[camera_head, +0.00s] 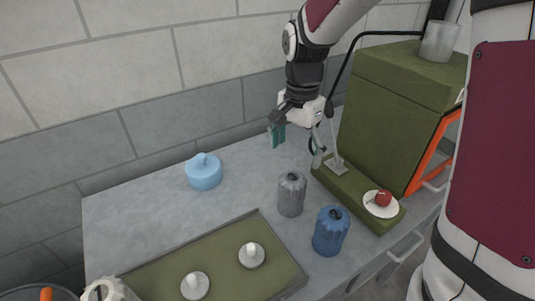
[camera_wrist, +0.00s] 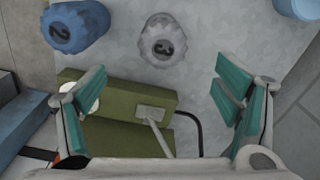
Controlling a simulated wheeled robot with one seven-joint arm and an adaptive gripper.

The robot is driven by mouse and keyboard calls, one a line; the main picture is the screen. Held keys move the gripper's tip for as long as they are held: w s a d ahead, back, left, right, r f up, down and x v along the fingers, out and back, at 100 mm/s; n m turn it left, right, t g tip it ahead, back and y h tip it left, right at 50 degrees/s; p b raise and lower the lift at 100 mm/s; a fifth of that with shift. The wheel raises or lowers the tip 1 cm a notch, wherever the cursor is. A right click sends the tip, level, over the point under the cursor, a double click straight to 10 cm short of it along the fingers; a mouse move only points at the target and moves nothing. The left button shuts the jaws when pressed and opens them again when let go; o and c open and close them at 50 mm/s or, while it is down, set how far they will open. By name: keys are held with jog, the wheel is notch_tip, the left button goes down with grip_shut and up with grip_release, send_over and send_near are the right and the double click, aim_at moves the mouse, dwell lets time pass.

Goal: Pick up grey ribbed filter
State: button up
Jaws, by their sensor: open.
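The grey ribbed filter (camera_head: 291,194) stands upright on the bench top between the light blue container and the blue filter. In the wrist view the grey filter (camera_wrist: 162,42) shows a number 3 on its top, at upper middle. My gripper (camera_head: 296,146) is open and empty, above and behind the filter in the head view. In the wrist view its teal-padded fingers (camera_wrist: 160,88) are wide apart, and the filter lies beyond them, untouched.
A blue filter (camera_head: 331,231) stands close at the front right. A green block with a lever (camera_head: 352,187) and a red knob (camera_head: 383,198) lies to the right. A light blue lidded container (camera_head: 203,173) is at left; a green tray (camera_head: 222,262) is in front.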

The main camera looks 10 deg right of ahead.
aim_at(292, 177)
jog(key=f, duration=0.9)
jog(key=shift+w, duration=0.4)
jog(key=shift+d+f+p, duration=0.1)
jog(key=shift+f+p, duration=0.65)
jog(key=shift+f, duration=1.95)
jog(key=c, duration=1.4)
